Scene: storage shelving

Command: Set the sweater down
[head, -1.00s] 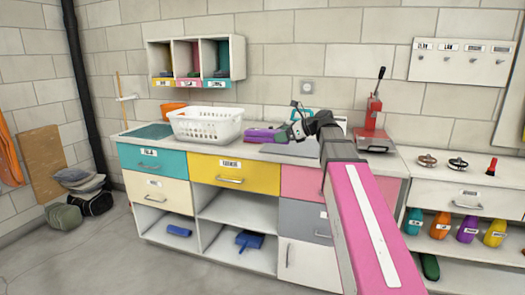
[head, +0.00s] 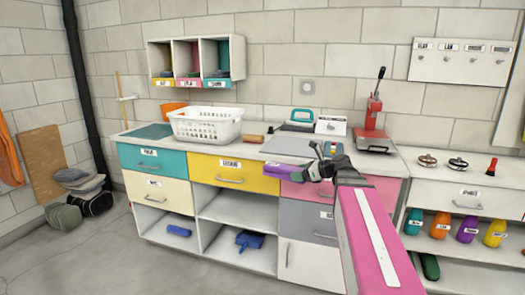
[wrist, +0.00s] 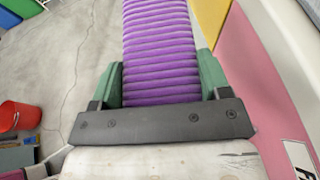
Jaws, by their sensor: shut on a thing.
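The sweater (head: 258,173) is a purple, ribbed, folded bundle. In the head view it hangs in the air in front of the counter's yellow and pink drawers, below the worktop edge. My gripper (head: 288,174) is shut on it from the right. In the wrist view the sweater (wrist: 160,50) fills the space between the green fingers of my gripper (wrist: 160,85) and reaches past the top of the picture. Its far end is cut off there.
The worktop (head: 262,152) carries a white basket (head: 206,126), a grey board (head: 290,147) and a red press (head: 373,128). Below are a yellow drawer (head: 222,176), a pink drawer (head: 300,190) and open cubbies. Grey floor (head: 170,265) is clear at the front left.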

